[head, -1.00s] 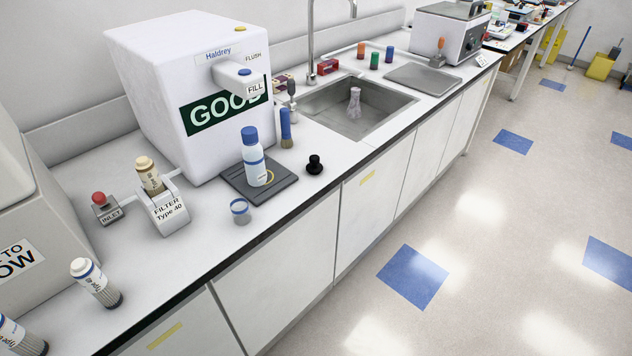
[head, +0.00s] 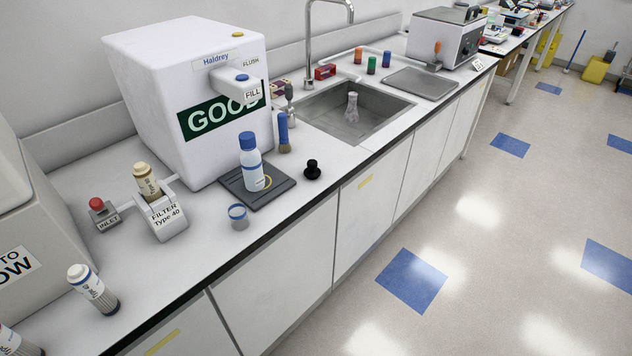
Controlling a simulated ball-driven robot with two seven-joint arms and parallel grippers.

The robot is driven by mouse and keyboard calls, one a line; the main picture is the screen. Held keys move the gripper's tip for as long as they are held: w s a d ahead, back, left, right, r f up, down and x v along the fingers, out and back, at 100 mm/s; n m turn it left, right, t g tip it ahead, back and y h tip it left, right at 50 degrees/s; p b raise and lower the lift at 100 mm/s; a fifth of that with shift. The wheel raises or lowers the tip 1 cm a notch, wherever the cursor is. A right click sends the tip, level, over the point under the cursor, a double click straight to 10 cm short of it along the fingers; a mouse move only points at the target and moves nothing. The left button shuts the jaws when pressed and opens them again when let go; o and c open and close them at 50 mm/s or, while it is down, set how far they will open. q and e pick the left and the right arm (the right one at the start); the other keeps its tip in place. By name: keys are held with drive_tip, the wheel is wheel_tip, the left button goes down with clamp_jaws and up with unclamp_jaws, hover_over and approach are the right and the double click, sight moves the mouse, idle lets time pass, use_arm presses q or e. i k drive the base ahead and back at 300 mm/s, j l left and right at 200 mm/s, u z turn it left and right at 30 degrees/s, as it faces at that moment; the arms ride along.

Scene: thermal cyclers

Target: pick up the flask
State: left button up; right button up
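A clear, pale conical flask (head: 352,107) stands in the steel sink (head: 375,126) set into the white counter, toward the sink's back. A white bottle with a blue cap and blue band (head: 251,162) stands on a dark square pad (head: 277,184) in front of the white dispenser. Neither of my grippers shows in the head view.
The white dispenser (head: 160,75) marked GOOD stands against the wall. A tap (head: 308,40) rises behind the sink.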

sight(352, 116)
drive_tip(key=i+l, duration=0.15)
drive_tip(key=l, duration=0.2)
drive_tip(key=i+l, duration=0.15)
drive_tip(key=l, duration=0.25)
drive_tip(key=i+l, duration=0.15)
drive_tip(key=l, duration=0.2)
drive_tip(key=i+l, duration=0.15)
drive_tip(key=l, duration=0.25)
